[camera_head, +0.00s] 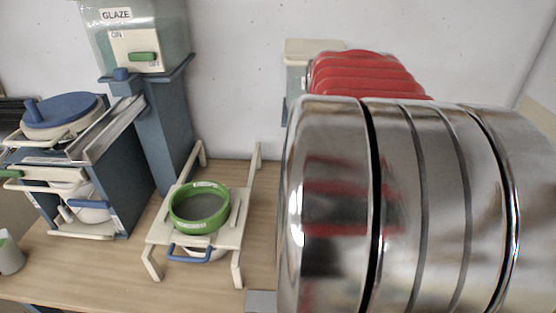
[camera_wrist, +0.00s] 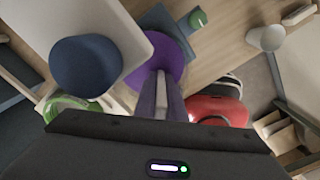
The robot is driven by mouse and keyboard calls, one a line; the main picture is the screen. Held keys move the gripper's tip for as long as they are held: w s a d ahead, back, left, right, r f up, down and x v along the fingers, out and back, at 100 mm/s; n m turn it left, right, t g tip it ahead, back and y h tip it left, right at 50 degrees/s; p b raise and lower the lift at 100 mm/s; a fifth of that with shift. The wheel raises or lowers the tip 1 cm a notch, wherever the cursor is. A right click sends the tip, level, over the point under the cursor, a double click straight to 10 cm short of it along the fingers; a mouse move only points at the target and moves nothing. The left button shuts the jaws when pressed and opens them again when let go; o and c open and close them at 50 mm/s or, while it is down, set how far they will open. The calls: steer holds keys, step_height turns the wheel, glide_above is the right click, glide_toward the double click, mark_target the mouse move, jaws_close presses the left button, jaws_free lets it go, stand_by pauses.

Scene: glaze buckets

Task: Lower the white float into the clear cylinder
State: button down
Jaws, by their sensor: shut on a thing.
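In the wrist view, my gripper (camera_wrist: 163,88) points away from the camera, its two dark fingers closed on a narrow pale thing (camera_wrist: 161,94), which looks like the white float. Most of its shape is hidden between the fingers. Beyond the fingertips is a round purple surface (camera_wrist: 172,48). I cannot tell whether it belongs to the clear cylinder, as no clear wall can be made out. In the head view, my gripper and the float are hidden behind large shiny metal parts of my arm.
In the head view, a GLAZE tank (camera_head: 172,42) stands on a blue post. A green-rimmed sieve (camera_head: 199,207) sits on a pale stand, with a blue-lidded bucket (camera_head: 62,111) left. The wrist view shows a blue round top (camera_wrist: 85,66), a red thing (camera_wrist: 218,107) and a pale cup (camera_wrist: 267,38).

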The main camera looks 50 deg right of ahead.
steer(key=c, duration=1.8)
jaws_free()
steer(key=shift+o, duration=0.2)
step_height(320, 180, up, 14)
steer(key=shift+a+f, duration=0.1)
steer(key=shift+f, duration=0.05)
